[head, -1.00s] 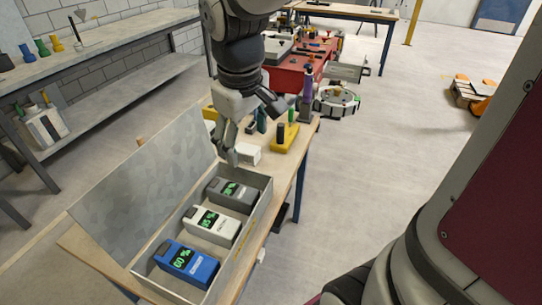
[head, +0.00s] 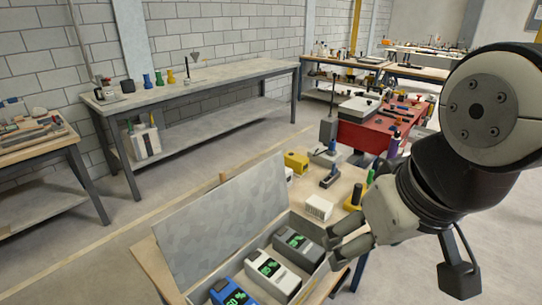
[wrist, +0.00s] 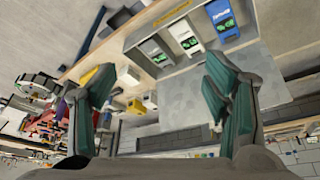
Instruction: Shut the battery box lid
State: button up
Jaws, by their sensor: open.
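The battery box (head: 318,278) stands on a wooden table with its grey lid (head: 215,225) raised and leaning back on the far left side. Inside lie a grey battery (head: 297,246), a white battery (head: 272,273) and a blue battery (head: 231,292), each with a green-lit display. In the wrist view the lid (wrist: 215,85) shows below the batteries, with the box wall (wrist: 135,60) beside them. My gripper (head: 335,250) is at the box's right end, close to the grey battery, apart from the lid. Its jaws are open and empty in the wrist view (wrist: 160,105).
A white block (head: 318,207), a yellow tool (head: 296,162) and other small items stand on the table behind the box. A long grey bench (head: 200,92) runs along the wall. A red table (head: 365,138) stands farther back.

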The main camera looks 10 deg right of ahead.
aim_at(194, 239)
jog(key=k+j+z, duration=0.1)
jog(key=j, duration=0.2)
jog(key=k+j, duration=0.15)
jog(key=j, duration=0.15)
jog(key=k+j+z, duration=0.15)
jog(key=j, duration=0.15)
jog(key=j+z, duration=0.25)
jog(key=j, duration=0.3)
jog(key=j+z, duration=0.3)
jog(key=j, duration=0.3)
jog(key=k+j+z, duration=0.1)
jog(key=j+z, duration=0.15)
jog(key=j, duration=0.3)
jog(key=i+j+z, duration=0.15)
jog(key=j, duration=0.2)
jog(key=i+j+z, duration=0.15)
jog(key=j, duration=0.2)
jog(key=i+j+z, duration=0.15)
jog(key=j, duration=0.25)
jog(key=i+j+z, duration=0.15)
jog(key=j, duration=0.25)
jog(key=j+z, duration=0.15)
jog(key=j, duration=0.25)
jog(key=k+j+u, duration=0.1)
jog(key=u, duration=0.25)
jog(key=j+u, duration=0.2)
jog(key=u, duration=0.15)
jog(key=k+j+u, duration=0.1)
jog(key=j+u, duration=0.25)
jog(key=l, duration=0.1)
